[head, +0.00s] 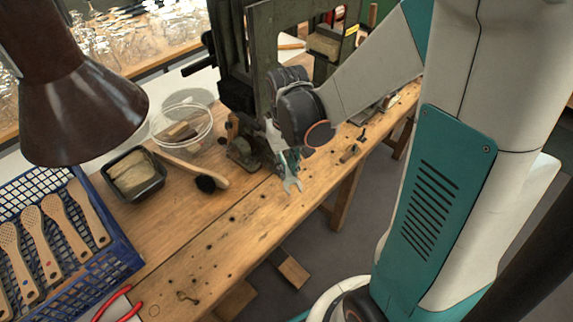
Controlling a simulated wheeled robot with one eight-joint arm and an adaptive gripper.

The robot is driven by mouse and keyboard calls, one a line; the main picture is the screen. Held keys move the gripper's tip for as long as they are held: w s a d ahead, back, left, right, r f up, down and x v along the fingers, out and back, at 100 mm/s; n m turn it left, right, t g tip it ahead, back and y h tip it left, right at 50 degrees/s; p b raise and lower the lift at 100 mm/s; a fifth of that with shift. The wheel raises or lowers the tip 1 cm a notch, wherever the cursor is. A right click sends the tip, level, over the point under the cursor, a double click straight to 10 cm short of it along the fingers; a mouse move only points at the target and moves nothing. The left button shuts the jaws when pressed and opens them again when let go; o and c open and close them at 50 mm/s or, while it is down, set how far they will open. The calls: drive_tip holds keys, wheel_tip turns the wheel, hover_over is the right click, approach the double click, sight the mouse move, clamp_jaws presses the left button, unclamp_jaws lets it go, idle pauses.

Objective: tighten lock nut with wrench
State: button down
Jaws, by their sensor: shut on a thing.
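A silvery open-ended wrench (291,181) shows below my wrist in the head view, its open jaw pointing down toward the front edge of the workbench. My gripper (284,158) is mostly hidden behind my dark wrist and is shut on the wrench, near the base of the green machine (262,60). I cannot make out the lock nut; it may be hidden behind my arm or too small to see. Whether the wrench touches any part of the machine cannot be told.
A wooden-handled brush (205,182) lies left of the machine, near a black tray (133,174) and a clear bowl (183,128). A blue crate (100,251) holds wooden brush bodies. Red-handled pliers (118,304) lie in front. A brown lamp shade (85,105) hangs at left.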

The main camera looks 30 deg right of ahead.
drive_tip(key=shift+r, duration=0.15)
drive_tip(key=shift+r+p, duration=2.2)
drive_tip(key=shift+r, duration=0.6)
